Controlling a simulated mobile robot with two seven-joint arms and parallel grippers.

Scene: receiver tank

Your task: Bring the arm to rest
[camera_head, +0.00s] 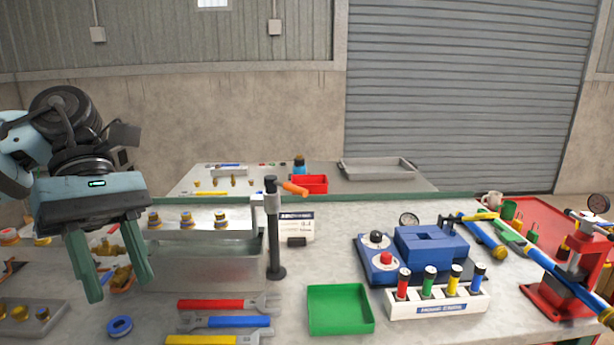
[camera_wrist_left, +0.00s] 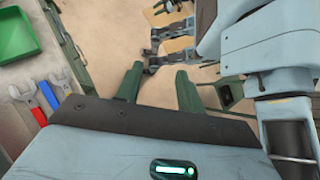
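My left gripper (camera_head: 122,277) hangs at the left of the head view, with its two green fingers pointing down and spread apart. Nothing is between the fingers. It appears in front of the left part of the workbench (camera_head: 335,240), near the brass fittings. In the left wrist view the same gripper (camera_wrist_left: 158,88) is open and empty, with floor and parts of my own body beyond it. My right gripper does not show in the head view.
Wrenches (camera_head: 225,322) with coloured handles and a blue tape ring (camera_head: 119,326) lie near the gripper. A black post (camera_head: 274,235) stands right of it. A green tray (camera_head: 340,309), a blue fixture (camera_head: 430,246) and a red press (camera_head: 570,282) stand farther right.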

